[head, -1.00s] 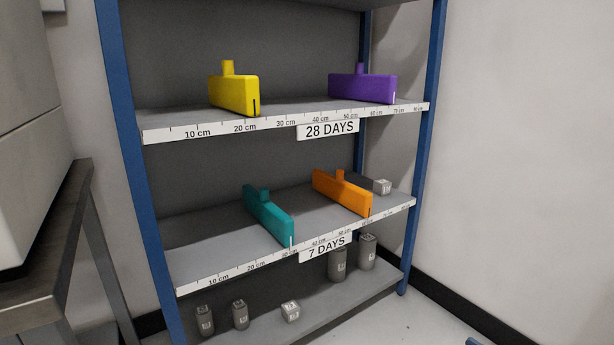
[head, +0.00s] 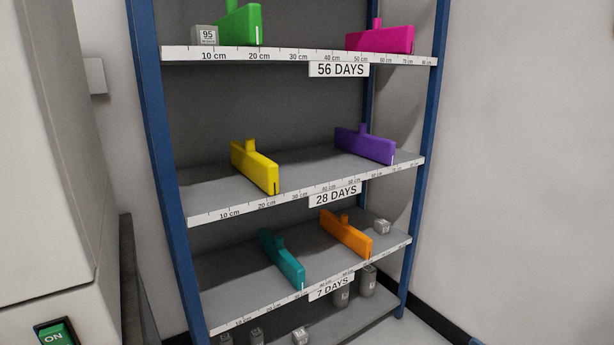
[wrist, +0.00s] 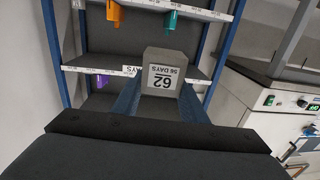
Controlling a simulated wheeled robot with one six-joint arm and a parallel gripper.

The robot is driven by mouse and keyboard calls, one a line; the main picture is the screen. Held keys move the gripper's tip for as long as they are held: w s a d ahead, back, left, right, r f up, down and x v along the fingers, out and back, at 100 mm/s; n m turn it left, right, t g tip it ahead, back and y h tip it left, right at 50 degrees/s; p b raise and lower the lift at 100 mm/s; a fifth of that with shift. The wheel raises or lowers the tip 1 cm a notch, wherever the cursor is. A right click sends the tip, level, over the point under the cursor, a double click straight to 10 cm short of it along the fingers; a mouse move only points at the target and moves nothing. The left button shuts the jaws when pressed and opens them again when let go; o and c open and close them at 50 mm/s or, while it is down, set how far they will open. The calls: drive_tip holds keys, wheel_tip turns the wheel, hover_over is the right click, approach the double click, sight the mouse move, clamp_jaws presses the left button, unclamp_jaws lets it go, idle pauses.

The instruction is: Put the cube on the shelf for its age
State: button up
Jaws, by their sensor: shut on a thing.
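My gripper (wrist: 160,98) shows only in the wrist view and is shut on a grey concrete cube (wrist: 170,56). The cube's white label shows a large number that looks like 62 and a smaller line that appears to read 56 DAYS. In the head view, the 56 DAYS shelf (head: 275,54) is at the top. It bears a grey block (head: 205,36) marked 95, a green divider (head: 242,25) and a pink divider (head: 385,39). The 28 DAYS shelf (head: 215,196) is in the middle, and the 7 DAYS shelf (head: 235,275) is below it.
The middle shelf has a yellow divider (head: 255,167) and a purple divider (head: 365,145). The lower one has teal (head: 282,260) and orange (head: 346,235) dividers and a small cube (head: 381,226). Blue posts (head: 165,170) flank the rack. A white machine (head: 45,170) stands at left.

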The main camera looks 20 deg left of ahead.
drive_tip(key=s+r+p, duration=0.2)
drive_tip(key=r+p, duration=0.9)
drive_tip(key=r, duration=0.1)
drive_tip(key=s+r+p, duration=0.3)
drive_tip(key=r+p, duration=0.8)
drive_tip(key=w+a+r+n+g+p, duration=0.1)
drive_tip(key=w+a+r, duration=0.15)
drive_tip(key=w, duration=0.45)
drive_tip(key=w+a+r, duration=0.1)
drive_tip(key=w+a, duration=0.2)
drive_tip(key=w, duration=0.5)
drive_tip(key=w+a+r+t, duration=0.1)
drive_tip(key=w+a+r, duration=0.9)
drive_tip(key=w+a, duration=0.15)
drive_tip(key=w+a+r+m, duration=0.1)
drive_tip(key=w+a+r, duration=0.2)
drive_tip(key=a+r, duration=0.35)
drive_tip(key=w+a+r, duration=0.3)
drive_tip(key=a+r, duration=0.3)
drive_tip(key=r, duration=0.2)
drive_tip(key=s+a+r, duration=0.2)
drive_tip(key=a+r, duration=0.6)
drive_tip(key=r, duration=0.2)
drive_tip(key=s+a+r+m+t+h, duration=0.1)
drive_tip(key=s+a+r, duration=0.1)
drive_tip(key=a+r, duration=0.5)
wheel_tip(320, 180, up, 3)
drive_tip(key=shift+a+r, duration=0.1)
drive_tip(key=shift+a, duration=0.3)
drive_tip(key=shift+a, duration=0.1)
